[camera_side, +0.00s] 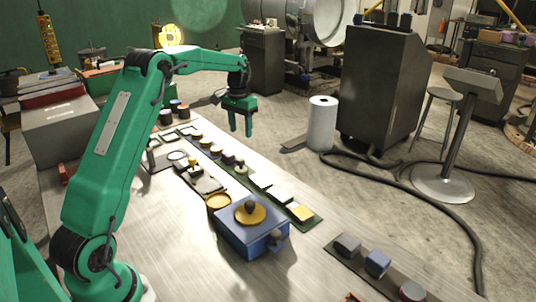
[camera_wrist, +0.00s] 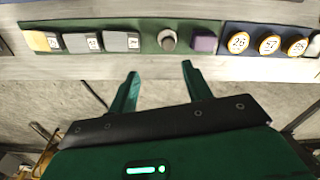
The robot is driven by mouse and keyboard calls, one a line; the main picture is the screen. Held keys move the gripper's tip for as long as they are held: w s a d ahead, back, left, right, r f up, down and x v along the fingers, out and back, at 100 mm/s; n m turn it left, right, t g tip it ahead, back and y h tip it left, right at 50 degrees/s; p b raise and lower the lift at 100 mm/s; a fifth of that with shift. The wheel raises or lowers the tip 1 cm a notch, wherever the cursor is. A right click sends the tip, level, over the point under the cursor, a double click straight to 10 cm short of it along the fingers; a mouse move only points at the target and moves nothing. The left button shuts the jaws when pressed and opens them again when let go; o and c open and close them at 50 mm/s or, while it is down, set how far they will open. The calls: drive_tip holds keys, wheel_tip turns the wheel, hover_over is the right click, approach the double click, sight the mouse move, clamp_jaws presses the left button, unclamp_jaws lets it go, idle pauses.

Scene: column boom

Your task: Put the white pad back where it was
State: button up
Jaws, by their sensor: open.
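Two whitish square pads lie on a dark green strip at the table's far edge. In the side view one is nearer the round knob (camera_side: 262,180) and the other (camera_side: 280,193) is beside a yellow pad (camera_side: 302,212). In the wrist view they show as pale grey-white pads (camera_wrist: 121,41) and (camera_wrist: 82,42), with small printed marks too small to read surely. I cannot tell which is the task's white pad. My gripper (camera_side: 241,132) is open and empty, raised above the row; in the wrist view its fingers (camera_wrist: 160,72) point toward the strip, apart from everything.
On the green strip (camera_wrist: 150,29) are also a round knob (camera_wrist: 168,40) and a purple block (camera_wrist: 204,41). A blue strip with numbered round pieces (camera_wrist: 269,44) adjoins it. A blue box (camera_side: 252,236) with a yellow disc stands on the near table. Bare tabletop lies at the front left.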

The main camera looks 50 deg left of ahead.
drive_tip(key=s+d+r+m+t, duration=0.1)
drive_tip(key=s+d+r, duration=0.5)
drive_tip(key=d, duration=0.2)
drive_tip(key=s+d+r+t, duration=0.2)
drive_tip(key=s+d+r, duration=0.3)
drive_tip(key=d+r, duration=0.15)
drive_tip(key=s+d+f+m+t, duration=0.1)
drive_tip(key=s+d+f, duration=0.1)
drive_tip(key=s+d, duration=0.3)
drive_tip(key=s+d+f+t, duration=0.1)
drive_tip(key=s+d, duration=0.5)
drive_tip(key=s, duration=0.7)
drive_tip(key=shift+s+f+m, duration=0.25)
drive_tip(key=shift+f+m, duration=0.15)
